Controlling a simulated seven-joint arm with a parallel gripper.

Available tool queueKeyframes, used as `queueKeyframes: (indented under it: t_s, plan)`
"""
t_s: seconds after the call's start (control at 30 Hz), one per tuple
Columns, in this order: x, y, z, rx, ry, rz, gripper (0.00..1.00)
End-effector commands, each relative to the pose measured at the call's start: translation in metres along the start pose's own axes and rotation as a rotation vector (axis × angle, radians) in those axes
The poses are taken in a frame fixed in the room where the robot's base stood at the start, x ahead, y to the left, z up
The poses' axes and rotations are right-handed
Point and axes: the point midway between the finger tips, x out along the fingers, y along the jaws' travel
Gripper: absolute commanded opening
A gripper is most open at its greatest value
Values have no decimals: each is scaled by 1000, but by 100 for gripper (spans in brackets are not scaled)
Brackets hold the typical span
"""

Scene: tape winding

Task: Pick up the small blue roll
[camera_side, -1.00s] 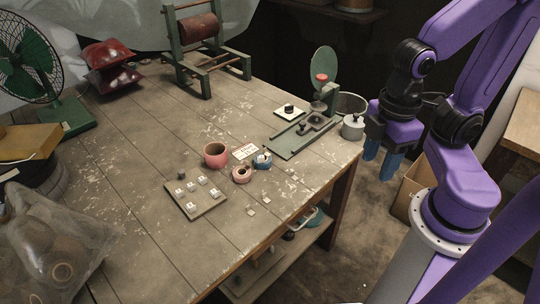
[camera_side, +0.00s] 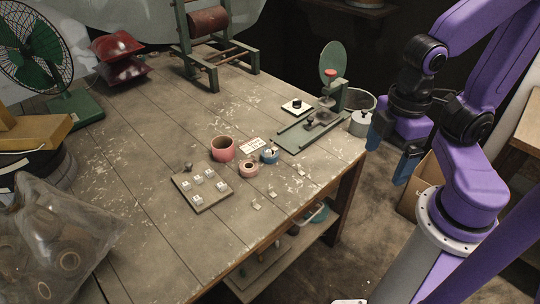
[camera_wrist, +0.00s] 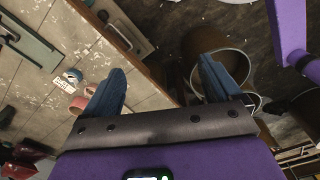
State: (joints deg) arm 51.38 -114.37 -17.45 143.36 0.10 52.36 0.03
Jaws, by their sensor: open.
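The small blue roll (camera_side: 270,155) lies on the worn wooden table (camera_side: 130,175), beside a small pinkish roll (camera_side: 249,169) and in front of a white label card (camera_side: 252,145). In the wrist view the blue roll (camera_wrist: 72,76) is left of my gripper, near the card. My gripper (camera_side: 392,150) hangs off the table's right edge, well to the right of the blue roll. Its blue fingers are apart with nothing between them; they also show in the wrist view (camera_wrist: 165,88).
A red cup (camera_side: 222,148) stands behind the pinkish roll. A board with several white cubes (camera_side: 202,187) lies front left. The front table area is fairly clear.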

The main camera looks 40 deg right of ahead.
Motion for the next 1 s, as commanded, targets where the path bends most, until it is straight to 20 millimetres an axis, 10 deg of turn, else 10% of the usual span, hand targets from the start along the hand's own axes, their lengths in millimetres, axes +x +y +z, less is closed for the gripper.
queueKeyframes:
  t_s: [0.37,0.7,1.0]
  plan:
    - [-1,44,-56,-117,-9,4,91]
    - [16,151,-125,-339,-21,2,91]
    - [50,263,-143,-534,-28,-5,91]
